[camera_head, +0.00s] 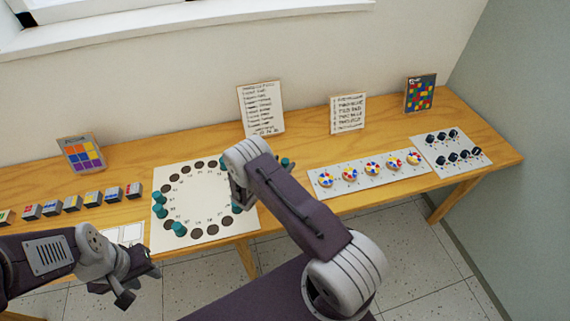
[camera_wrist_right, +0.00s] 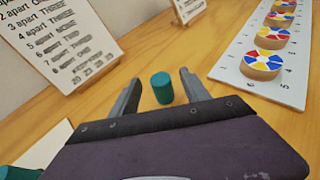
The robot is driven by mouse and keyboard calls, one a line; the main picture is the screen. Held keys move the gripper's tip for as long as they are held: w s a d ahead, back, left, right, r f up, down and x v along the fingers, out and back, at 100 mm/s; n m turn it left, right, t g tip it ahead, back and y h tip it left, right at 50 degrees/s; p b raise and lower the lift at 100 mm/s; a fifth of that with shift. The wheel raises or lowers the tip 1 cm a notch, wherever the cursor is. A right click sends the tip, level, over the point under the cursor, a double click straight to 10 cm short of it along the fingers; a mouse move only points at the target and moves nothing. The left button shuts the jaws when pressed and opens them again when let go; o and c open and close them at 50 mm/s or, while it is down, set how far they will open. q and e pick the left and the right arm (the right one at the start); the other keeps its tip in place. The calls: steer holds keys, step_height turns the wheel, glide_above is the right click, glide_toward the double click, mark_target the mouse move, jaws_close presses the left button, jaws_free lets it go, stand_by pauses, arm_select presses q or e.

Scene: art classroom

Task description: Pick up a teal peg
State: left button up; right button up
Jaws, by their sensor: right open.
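A teal peg (camera_wrist_right: 162,88) stands upright on the wooden table in the right wrist view, by itself off the boards. My right gripper (camera_wrist_right: 160,79) is open, its two fingers on either side of the peg with gaps. In the head view this peg (camera_head: 285,162) shows beside my right arm, which hides most of the right gripper. Other teal pegs (camera_head: 179,229) stand on the white board with a ring of dark holes (camera_head: 207,237). My left gripper (camera_head: 138,283) is empty and looks open, in front of the table at the lower left.
A strip of colour-wheel discs (camera_head: 372,168) lies right of the lone peg, with a board of dark knobs (camera_head: 448,150) beyond. Text cards (camera_head: 262,108) and (camera_head: 348,113) stand at the back. Small blocks (camera_head: 72,203) line the left. Bare table (camera_head: 300,140) surrounds the lone peg.

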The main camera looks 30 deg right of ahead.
mark_target(286, 160)
steer(key=x, duration=0.2)
steer(key=shift+w+d+f, duration=0.1)
steer(key=shift+d+f, duration=0.1)
steer(key=shift+d, duration=0.1)
steer(key=shift+a+r, duration=0.1)
jaws_close()
step_height(286, 160, up, 4)
steer(key=shift+r, duration=0.25)
steer(key=s+d+r, duration=0.6)
steer(key=s, duration=0.4)
steer(key=shift+r+b, duration=0.25)
steer(key=shift+b, duration=0.2)
